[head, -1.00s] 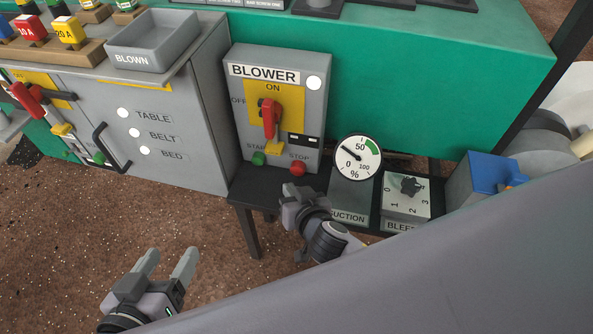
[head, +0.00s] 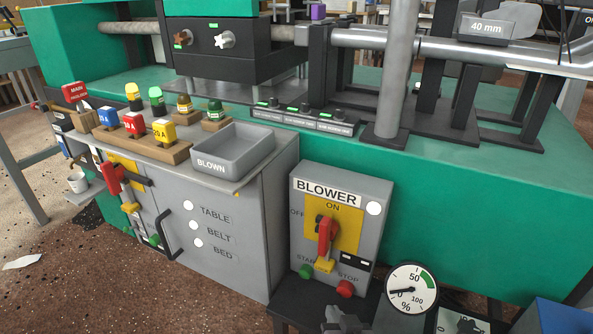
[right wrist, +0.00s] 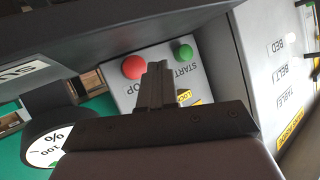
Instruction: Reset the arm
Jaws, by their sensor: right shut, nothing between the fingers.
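My right gripper (head: 345,318) shows at the bottom edge of the head view, in front of the blower box (head: 340,225) and below its red stop button (head: 345,289). In the right wrist view its fingers (right wrist: 156,85) are closed together with nothing between them. Beyond the fingertips are the red stop button (right wrist: 134,67) and the green start button (right wrist: 185,53). They look apart from the fingers. The blower's red lever (head: 326,237) stands upright on its yellow plate, with a yellow tag below. My left gripper is out of view.
A suction gauge (head: 410,288) stands right of the blower box, with its needle near the low end. A grey cabinet (head: 240,240) with a tray marked BLOWN (head: 233,153) stands to the left. Coloured plugs sit in wooden racks (head: 172,151). A green machine bed (head: 480,215) is behind.

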